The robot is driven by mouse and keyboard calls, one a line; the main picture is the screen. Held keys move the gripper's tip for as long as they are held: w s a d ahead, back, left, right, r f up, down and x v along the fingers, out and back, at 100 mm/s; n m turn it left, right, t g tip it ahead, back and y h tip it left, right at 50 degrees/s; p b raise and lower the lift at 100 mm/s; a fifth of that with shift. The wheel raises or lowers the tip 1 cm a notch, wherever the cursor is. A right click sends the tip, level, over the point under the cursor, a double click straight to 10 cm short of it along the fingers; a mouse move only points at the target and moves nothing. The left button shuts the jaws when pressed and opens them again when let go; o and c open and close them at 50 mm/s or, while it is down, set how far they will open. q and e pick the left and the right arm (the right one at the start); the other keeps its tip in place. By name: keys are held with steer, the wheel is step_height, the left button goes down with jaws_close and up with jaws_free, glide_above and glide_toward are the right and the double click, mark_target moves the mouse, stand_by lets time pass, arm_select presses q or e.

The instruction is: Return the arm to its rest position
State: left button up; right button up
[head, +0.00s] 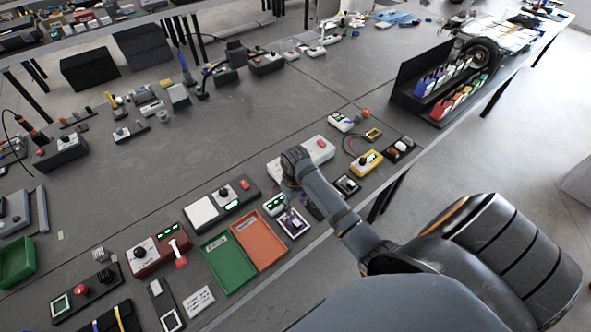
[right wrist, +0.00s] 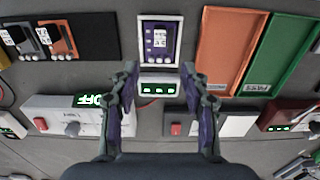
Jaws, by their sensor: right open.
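My right arm reaches in the head view from the lower right over the near edge of the table. Its wrist end (head: 297,165) is above the table, and the fingers are not clear there. In the right wrist view my right gripper (right wrist: 160,78) is open, its two fingers wide apart with nothing between them held. Beneath and between the fingers is a small white box with a green display (right wrist: 158,88). Just past the fingertips lies a white-framed panel with a purple face (right wrist: 159,42); it also shows in the head view (head: 293,222). My left gripper is not in view.
An orange tray (head: 259,240) and a green tray (head: 228,264) lie left of the arm. A white box with a red button (head: 315,149) and a yellow box (head: 366,163) stand close to it. A black rack (head: 405,90) stands farther back. The table's middle (head: 250,120) is clear.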

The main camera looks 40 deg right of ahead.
stand_by(0.3)
steer(key=s+a+r+t, duration=0.4)
steer(key=s+r, duration=0.5)
steer(key=s, duration=0.5)
step_height(320, 180, down, 33)
steer(key=s+d+g+h+b, duration=0.1)
steer(key=s+d+g+b, duration=0.15)
steer(key=b, duration=0.35)
steer(key=s+d+f+b, duration=0.1)
steer(key=s+f+b, duration=0.3)
steer(key=s+f, duration=1.4)
step_height(320, 180, down, 2)
steer(key=shift+d+m, duration=0.25)
steer(key=shift+m, duration=0.05)
